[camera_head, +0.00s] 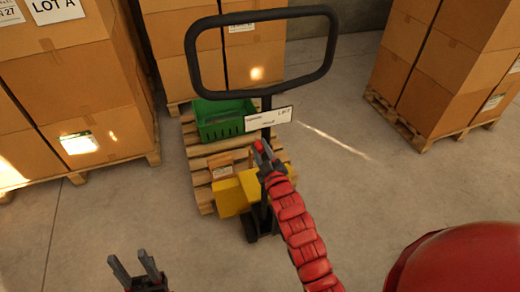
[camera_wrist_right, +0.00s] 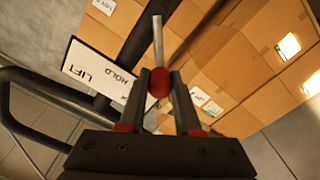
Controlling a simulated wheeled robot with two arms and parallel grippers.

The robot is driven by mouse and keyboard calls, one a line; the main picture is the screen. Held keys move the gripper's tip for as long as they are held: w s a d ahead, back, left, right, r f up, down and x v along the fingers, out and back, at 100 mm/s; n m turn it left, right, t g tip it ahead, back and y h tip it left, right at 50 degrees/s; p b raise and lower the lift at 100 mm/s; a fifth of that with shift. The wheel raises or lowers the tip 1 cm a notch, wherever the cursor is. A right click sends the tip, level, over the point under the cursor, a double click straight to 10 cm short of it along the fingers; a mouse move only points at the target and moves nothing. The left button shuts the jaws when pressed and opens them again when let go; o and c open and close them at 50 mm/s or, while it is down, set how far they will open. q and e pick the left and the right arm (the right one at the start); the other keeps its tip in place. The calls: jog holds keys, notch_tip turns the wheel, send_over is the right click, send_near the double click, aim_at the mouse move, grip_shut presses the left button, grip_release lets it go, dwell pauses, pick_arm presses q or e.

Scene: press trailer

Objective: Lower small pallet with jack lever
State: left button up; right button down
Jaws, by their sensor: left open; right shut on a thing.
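The pallet jack's black loop handle (camera_head: 190,60) stands upright in the middle of the head view, with a white LIFT label (camera_head: 268,119) on its post. The jack's yellow body (camera_head: 232,197) is below, in front of the small wooden pallet (camera_head: 200,160). In the right wrist view, the lever (camera_wrist_right: 158,40) is a metal rod with a red knob (camera_wrist_right: 158,82). My right gripper (camera_wrist_right: 163,85) is shut on this knob, beside the label (camera_wrist_right: 98,70). My right gripper also shows in the head view (camera_head: 262,152). My left gripper (camera_head: 138,268) is open and empty at the lower left.
A green crate (camera_head: 222,130) and a small cardboard box (camera_head: 222,168) sit on the small pallet. Stacked cartons on pallets stand at left (camera_head: 75,95), at the back (camera_head: 255,62) and at right (camera_head: 450,65). The concrete floor (camera_head: 370,190) is clear to the right.

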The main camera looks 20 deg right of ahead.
jog(key=c, duration=0.6)
grip_release()
jog(key=shift+s, duration=0.1)
jog(key=shift+s+f, duration=0.15)
jog(key=shift+s, duration=0.2)
jog(key=s, duration=1.6)
jog(key=shift+s+d, duration=0.2)
jog(key=shift+s, duration=0.05)
